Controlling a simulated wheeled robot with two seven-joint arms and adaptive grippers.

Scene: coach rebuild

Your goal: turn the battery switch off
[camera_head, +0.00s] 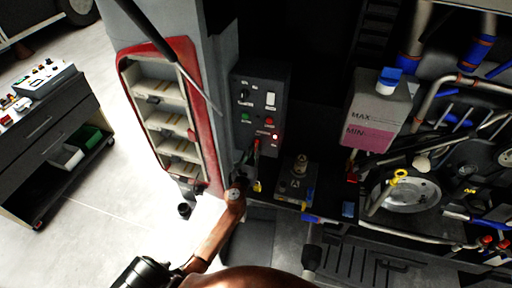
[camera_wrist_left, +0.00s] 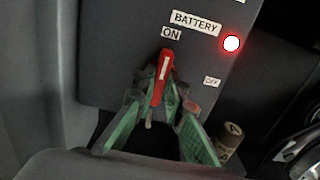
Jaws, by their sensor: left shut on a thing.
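The battery switch is a red lever with a pale stripe (camera_wrist_left: 162,78) on the dark control panel (camera_wrist_left: 120,45). In the left wrist view it points up at the ON label (camera_wrist_left: 171,33); the OFF label (camera_wrist_left: 211,82) is to its lower right. The round lamp (camera_wrist_left: 231,44) beside the BATTERY label glows red. In the head view the lever (camera_head: 257,146) is small, low on the panel (camera_head: 259,92). My left gripper (camera_wrist_left: 165,98) has its green fingers on either side of the lever, shut on it. My right gripper is not in view.
A red-framed shelf unit (camera_head: 123,72) stands left of the panel. A bottle with a blue cap (camera_head: 381,112), hoses and pipes fill the right side. A dark drawer cart (camera_head: 55,118) stands at far left, with bare floor between.

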